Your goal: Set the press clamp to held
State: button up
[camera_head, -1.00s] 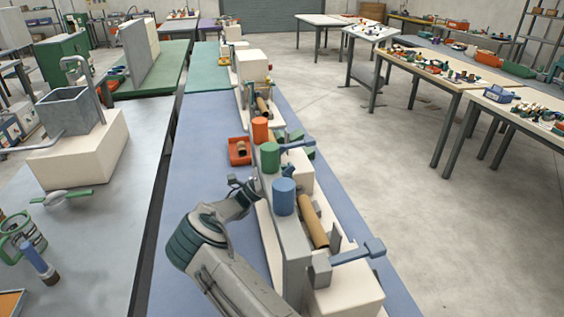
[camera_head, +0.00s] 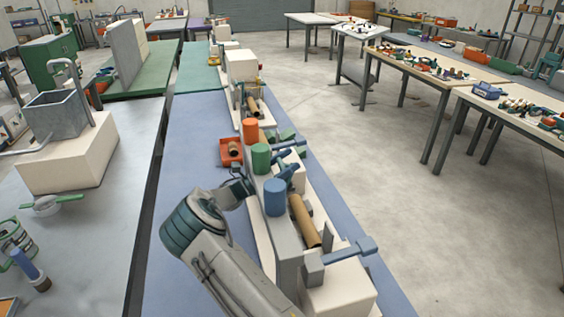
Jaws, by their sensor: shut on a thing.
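The long winder stands on the blue bench, with a grey rail (camera_head: 287,245) bearing orange (camera_head: 250,130), green (camera_head: 261,158) and blue (camera_head: 275,197) cylinders. My gripper (camera_head: 246,186) is at the rail's left side between the green and blue cylinders; its fingertips are mostly hidden. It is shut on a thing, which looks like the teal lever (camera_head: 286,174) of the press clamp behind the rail. That lever slants up to the right, but its contact with the fingers is hidden. Another blue-grey lever (camera_head: 348,251) sits on a grey block at the near end.
A brown tube (camera_head: 304,222) lies along the winder's right side. A red tray (camera_head: 231,151) stands left of the rail. The blue bench top (camera_head: 195,135) is clear at the left. A grey bench with a metal bin (camera_head: 57,113) lies across a narrow gap.

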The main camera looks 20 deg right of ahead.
jog(key=o, duration=1.4)
jog(key=shift+a, duration=0.1)
